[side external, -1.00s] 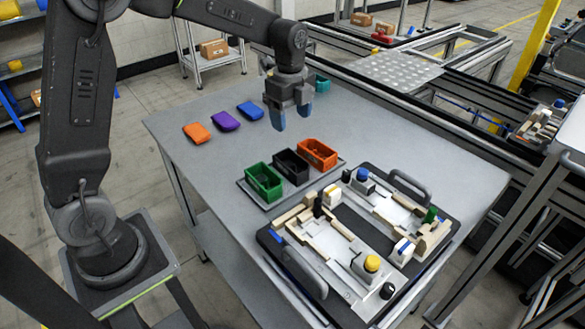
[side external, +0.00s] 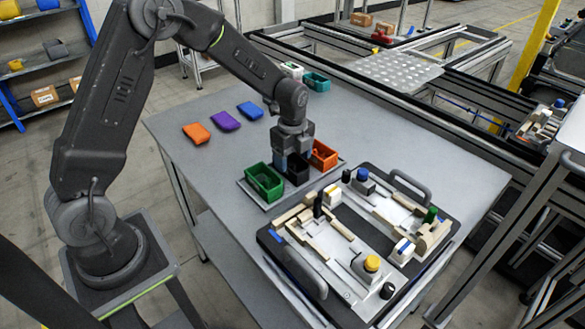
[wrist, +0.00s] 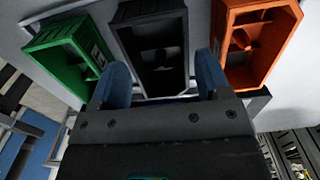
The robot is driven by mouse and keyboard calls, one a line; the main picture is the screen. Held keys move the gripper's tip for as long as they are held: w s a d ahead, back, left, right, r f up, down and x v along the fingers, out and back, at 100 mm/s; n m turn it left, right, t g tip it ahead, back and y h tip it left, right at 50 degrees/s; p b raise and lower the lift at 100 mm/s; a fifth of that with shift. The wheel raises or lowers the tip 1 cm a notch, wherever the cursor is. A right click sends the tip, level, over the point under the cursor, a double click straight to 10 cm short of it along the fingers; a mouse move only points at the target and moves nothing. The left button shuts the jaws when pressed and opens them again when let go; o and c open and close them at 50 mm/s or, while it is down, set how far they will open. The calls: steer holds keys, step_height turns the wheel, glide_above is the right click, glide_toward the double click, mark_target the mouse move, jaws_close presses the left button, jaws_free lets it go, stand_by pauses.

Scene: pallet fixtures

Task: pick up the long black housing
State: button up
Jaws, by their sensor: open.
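The long black housing (side external: 297,177) is an open-topped box standing on a grey tray between a green and an orange housing. It also shows in the wrist view (wrist: 151,60), top centre, with its open inside facing the camera. My gripper (side external: 294,164) is directly over the black housing, pointing down and hiding much of it in the side view. In the wrist view its blue fingers (wrist: 164,78) are spread apart, one toward each long side of the housing's near end. Nothing is held. Whether the fingers touch its walls cannot be told.
The green housing (side external: 263,182) and orange housing (side external: 325,155) stand close on either side. A pallet fixture with handles (side external: 305,271) fills the table's front right. Orange, purple and blue covers (side external: 225,121) lie farther back. White and teal pieces (side external: 316,82) stand at the back.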

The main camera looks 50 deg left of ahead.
step_height(320, 180, down, 2)
steer(key=shift+f, duration=0.15)
steer(key=c, duration=0.7)
steer(key=shift+c, duration=0.2)
